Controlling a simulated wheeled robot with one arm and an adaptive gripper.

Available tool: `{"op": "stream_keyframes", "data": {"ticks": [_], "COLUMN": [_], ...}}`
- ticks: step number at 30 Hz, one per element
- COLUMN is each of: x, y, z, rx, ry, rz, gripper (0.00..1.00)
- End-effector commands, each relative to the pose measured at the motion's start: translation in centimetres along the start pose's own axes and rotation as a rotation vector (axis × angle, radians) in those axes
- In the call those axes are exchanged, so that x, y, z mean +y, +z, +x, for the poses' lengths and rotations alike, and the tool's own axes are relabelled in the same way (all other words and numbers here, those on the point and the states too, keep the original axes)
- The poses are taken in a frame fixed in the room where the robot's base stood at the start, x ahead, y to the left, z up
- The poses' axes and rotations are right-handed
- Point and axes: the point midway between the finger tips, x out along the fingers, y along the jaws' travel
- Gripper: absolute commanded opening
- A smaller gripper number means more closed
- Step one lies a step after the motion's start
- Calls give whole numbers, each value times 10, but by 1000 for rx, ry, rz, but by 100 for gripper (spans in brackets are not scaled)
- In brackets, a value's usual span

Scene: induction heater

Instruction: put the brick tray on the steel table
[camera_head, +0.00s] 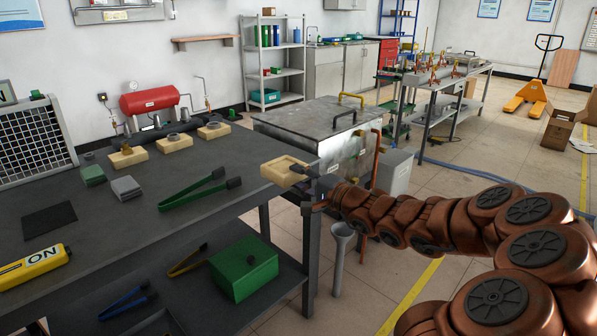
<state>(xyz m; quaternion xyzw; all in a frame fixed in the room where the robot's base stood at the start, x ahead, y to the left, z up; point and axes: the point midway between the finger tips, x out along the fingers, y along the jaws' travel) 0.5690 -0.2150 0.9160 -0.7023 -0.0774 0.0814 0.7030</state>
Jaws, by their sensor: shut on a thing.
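A cream brick tray (283,172) is at the far right corner of the dark grey metal table (120,215). My gripper (303,177) comes from the right and is shut on the tray's near right side. The tray overlaps the table's edge in the picture; I cannot tell whether it touches the top or hangs just above it. The fingertips are small and partly hidden by the gripper body. Several similar cream blocks with grey pieces on them stand along the table's back edge, one of them a block (173,143) in the middle.
Green tongs (200,192), a grey block (125,188) and a yellow ON device (35,267) lie on the dark table. A metal tank (305,118) stands behind my gripper. Another grey table (470,80) with copper coils is at the back right.

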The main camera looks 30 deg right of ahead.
Motion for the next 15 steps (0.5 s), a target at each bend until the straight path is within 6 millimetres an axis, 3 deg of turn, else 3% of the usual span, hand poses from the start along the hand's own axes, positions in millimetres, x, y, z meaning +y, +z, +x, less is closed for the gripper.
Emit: {"op": "stream_keyframes", "data": {"ticks": [15], "x": [8], "y": [-61], "z": [60], "rx": [-3], "ry": [2], "rz": [-2], "gripper": [0]}}
